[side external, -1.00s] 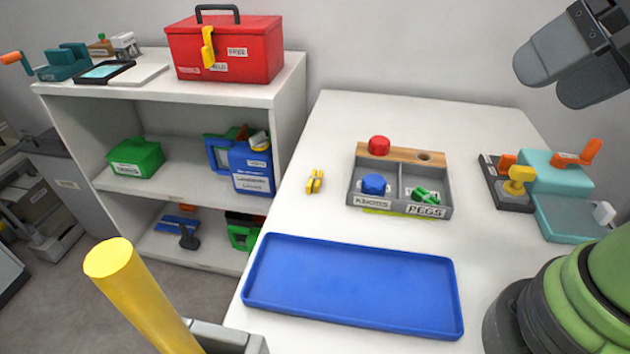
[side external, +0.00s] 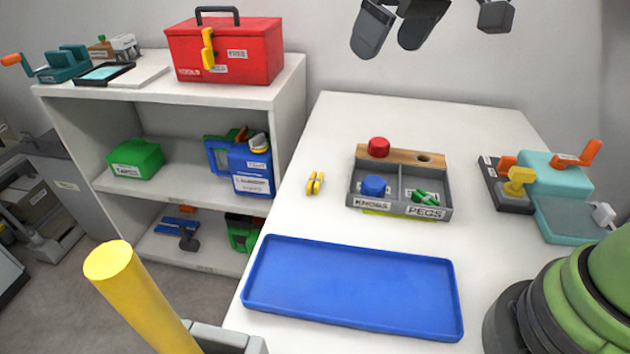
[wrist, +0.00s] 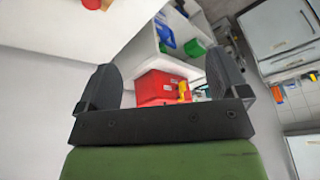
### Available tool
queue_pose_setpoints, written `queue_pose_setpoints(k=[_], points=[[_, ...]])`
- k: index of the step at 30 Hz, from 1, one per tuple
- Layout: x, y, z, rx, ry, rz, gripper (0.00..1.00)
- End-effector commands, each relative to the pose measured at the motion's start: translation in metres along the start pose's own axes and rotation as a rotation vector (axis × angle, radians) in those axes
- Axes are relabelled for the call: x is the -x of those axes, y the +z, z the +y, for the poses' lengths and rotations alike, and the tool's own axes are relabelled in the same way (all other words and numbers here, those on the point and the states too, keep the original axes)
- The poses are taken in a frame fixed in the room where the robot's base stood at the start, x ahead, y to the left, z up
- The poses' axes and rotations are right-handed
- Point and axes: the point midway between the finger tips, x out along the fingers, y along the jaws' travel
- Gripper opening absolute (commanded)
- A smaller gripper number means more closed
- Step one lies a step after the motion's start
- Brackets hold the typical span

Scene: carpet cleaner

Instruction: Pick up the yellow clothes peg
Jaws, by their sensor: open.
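The yellow clothes peg (side external: 315,183) lies on the white table, left of the grey sorting tray and behind the blue tray, in the side view. My gripper (side external: 390,48) is high above the back of the table, up and to the right of the peg, clear of everything. Its two dark fingers are apart with nothing between them. In the wrist view my gripper (wrist: 170,82) has its fingers spread wide, with the red toolbox showing beyond them. I cannot make out the peg in the wrist view.
A grey sorting tray (side external: 353,197) holds a blue knob and green pegs, with a red knob (side external: 379,147) on its wooden strip. An empty blue tray (side external: 350,285) lies in front. A teal device (side external: 565,195) stands right. A red toolbox (side external: 225,50) tops the left shelf.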

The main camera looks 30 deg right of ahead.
Motion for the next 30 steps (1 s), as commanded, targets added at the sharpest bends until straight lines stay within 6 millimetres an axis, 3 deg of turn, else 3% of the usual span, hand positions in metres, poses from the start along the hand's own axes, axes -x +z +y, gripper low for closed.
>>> queue_pose_setpoints(k=[3,7,12,15,30], points=[[-0.050,-0.025,0.005,0.105,0.001,-0.072,0.92],[-0.107,-0.041,0.009,0.221,-0.003,-0.138,0.92],[-0.176,-0.043,0.014,0.351,-0.014,-0.211,0.92],[-0.203,-0.039,0.015,0.402,-0.021,-0.240,0.92],[-0.268,-0.023,0.017,0.444,-0.026,-0.261,0.92]])
